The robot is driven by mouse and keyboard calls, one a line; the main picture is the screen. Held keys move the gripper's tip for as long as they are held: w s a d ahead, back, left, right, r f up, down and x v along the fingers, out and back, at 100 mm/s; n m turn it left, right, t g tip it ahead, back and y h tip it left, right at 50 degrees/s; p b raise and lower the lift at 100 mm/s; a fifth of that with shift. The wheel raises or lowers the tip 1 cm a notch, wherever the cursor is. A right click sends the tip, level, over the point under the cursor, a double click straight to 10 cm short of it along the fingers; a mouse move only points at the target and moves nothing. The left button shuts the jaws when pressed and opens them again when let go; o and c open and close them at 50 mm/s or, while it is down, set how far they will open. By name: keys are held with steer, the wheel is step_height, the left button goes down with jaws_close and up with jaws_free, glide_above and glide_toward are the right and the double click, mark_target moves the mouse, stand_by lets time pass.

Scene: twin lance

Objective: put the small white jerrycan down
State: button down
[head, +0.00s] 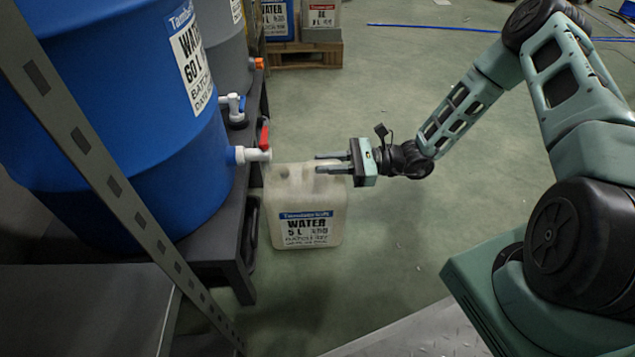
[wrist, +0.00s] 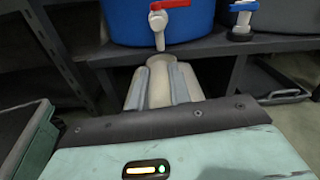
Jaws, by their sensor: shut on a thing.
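The small white jerrycan (head: 306,205) hangs or stands upright beside the black stand, with its blue-and-white WATER 5 L label facing the head camera. My gripper (head: 322,162) reaches in from the right and is shut on the top of the jerrycan. In the wrist view, the pale top of the jerrycan (wrist: 159,86) shows between the two fingers of my gripper (wrist: 160,92). I cannot tell whether its base touches the floor.
The blue water barrel (head: 120,110) rests on the black stand (head: 215,245). Its red-handled tap (head: 255,153) is close to the jerrycan's top left. A grey metal post (head: 105,170) crosses the left foreground. A wooden pallet (head: 305,55) stands at the back. Green floor (head: 400,240) is open to the right.

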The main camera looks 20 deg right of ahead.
mark_target(310, 175)
steer(key=shift+b+x, duration=0.4)
steer(key=shift+x, duration=0.55)
step_height(310, 175, down, 4)
steer(key=b, duration=0.3)
steer(key=shift+w+a+r+b, duration=0.1)
steer(key=shift+a+r+b, duration=0.1)
steer(key=shift+b, duration=0.1)
steer(key=shift+r, duration=0.15)
steer(key=c, duration=1.3)
jaws_free()
